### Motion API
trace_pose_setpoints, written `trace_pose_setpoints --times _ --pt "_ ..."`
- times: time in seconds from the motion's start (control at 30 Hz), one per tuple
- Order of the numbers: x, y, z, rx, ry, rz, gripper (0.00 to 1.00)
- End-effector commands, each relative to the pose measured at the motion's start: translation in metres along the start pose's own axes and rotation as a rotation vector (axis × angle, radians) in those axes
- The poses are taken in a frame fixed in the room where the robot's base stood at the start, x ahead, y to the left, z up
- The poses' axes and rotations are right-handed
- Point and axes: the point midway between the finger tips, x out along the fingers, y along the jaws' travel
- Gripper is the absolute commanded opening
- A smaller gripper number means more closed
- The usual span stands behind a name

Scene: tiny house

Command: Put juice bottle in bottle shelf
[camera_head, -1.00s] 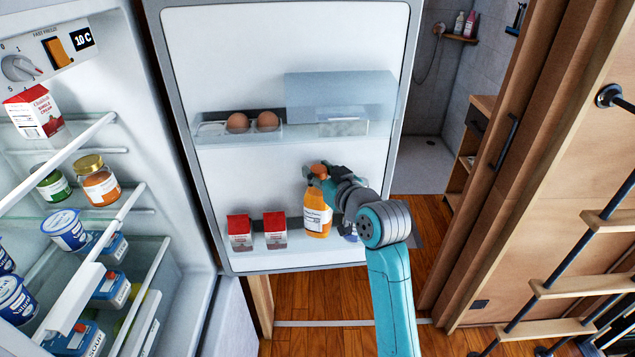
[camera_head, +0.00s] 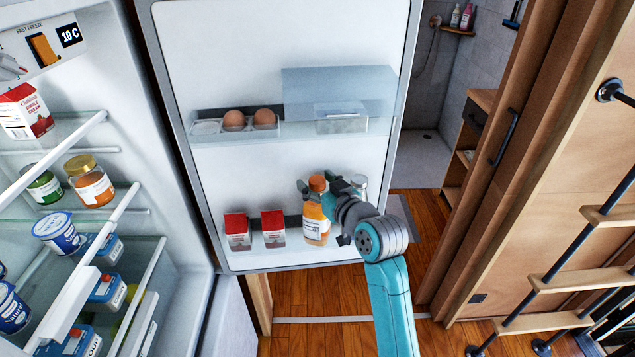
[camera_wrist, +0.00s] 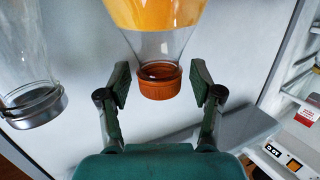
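The orange juice bottle (camera_head: 316,220) with an orange cap stands upright in the lower door shelf (camera_head: 277,262) of the open fridge, right of two small red-and-white cartons. In the wrist view the juice bottle (camera_wrist: 160,50) appears upside down, with its orange cap between the two fingers. My gripper (camera_wrist: 160,84) is open, with a gap between each finger pad and the cap. In the head view my gripper (camera_head: 322,187) is at the bottle's top, and my wrist hides part of the bottle's right side.
A clear glass bottle with a grey cap (camera_wrist: 32,105) stands beside the juice bottle; its top (camera_head: 358,183) shows behind my wrist. The cartons (camera_head: 238,232) are close on the left. An egg holder and clear bin (camera_head: 340,118) sit above. Fridge shelves with jars are at left.

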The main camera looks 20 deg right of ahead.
Motion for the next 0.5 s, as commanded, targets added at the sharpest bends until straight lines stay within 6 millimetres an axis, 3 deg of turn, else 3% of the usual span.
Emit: trace_pose_setpoints --times 0.27,0.5 --pt "-0.007 0.000 -0.002 0.000 -0.001 0.001 0.65" --pt "-0.050 0.001 -0.002 0.001 0.001 0.002 0.65"
